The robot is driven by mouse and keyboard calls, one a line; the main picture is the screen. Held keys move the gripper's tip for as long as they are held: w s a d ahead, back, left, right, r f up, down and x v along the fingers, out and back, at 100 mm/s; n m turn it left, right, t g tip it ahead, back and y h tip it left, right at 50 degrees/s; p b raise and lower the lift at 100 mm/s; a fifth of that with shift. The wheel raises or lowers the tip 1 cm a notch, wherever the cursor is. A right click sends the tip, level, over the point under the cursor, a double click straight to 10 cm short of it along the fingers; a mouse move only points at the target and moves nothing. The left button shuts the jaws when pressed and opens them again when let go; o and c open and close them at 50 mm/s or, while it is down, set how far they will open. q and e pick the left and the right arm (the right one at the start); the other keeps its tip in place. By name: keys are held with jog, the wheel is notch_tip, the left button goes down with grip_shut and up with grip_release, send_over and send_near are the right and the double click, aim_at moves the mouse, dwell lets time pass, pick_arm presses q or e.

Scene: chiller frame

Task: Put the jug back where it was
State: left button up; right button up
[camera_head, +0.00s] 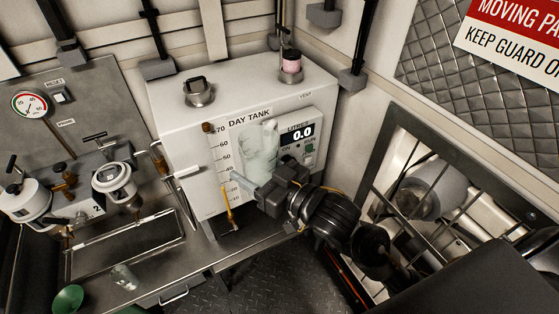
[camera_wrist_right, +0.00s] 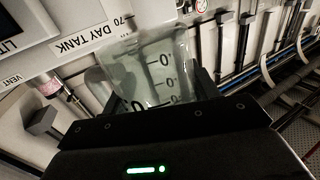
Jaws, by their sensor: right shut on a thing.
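The clear jug (camera_wrist_right: 150,72) is between the two fingers of my right gripper (camera_wrist_right: 160,98) in the right wrist view. Dark marks show on or through its wall; I cannot tell which. In the head view the jug (camera_head: 258,145) is a pale see-through shape in front of the white day tank (camera_head: 180,150), beside the litre display. My right gripper (camera_head: 262,182) is shut on it there, its arm coming in from the lower right. I cannot tell whether the jug touches the tank. My left gripper is not in view.
A small clear glass (camera_head: 124,277) and a green funnel (camera_head: 68,299) are on the steel bench at the lower left, near a shallow tray (camera_head: 128,238). White filter housings (camera_head: 114,182) stand left of the tank. A barred guard opening (camera_head: 420,185) is at the right.

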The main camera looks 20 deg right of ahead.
jog(key=w+a+f+n+g+y, duration=0.3)
jog(key=a+f+n+g+y, duration=0.1)
jog(key=a+n+g+y, duration=0.2)
jog(key=shift+w+a+n+g+y, duration=0.4)
jog(key=shift+a+g, duration=0.3)
jog(key=shift+a, duration=0.6)
jog(key=shift+s+d+f, duration=0.1)
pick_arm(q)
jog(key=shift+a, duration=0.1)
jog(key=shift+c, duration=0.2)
pick_arm(e)
jog(key=d+n+g, duration=0.1)
jog(key=g, duration=0.1)
jog(key=d+n+g+y, duration=0.1)
jog(key=n+g, duration=0.1)
jog(key=s+d+n+g+y, duration=0.1)
jog(key=g, duration=0.2)
jog(key=shift+s+d, duration=0.1)
jog(key=shift+d, duration=0.05)
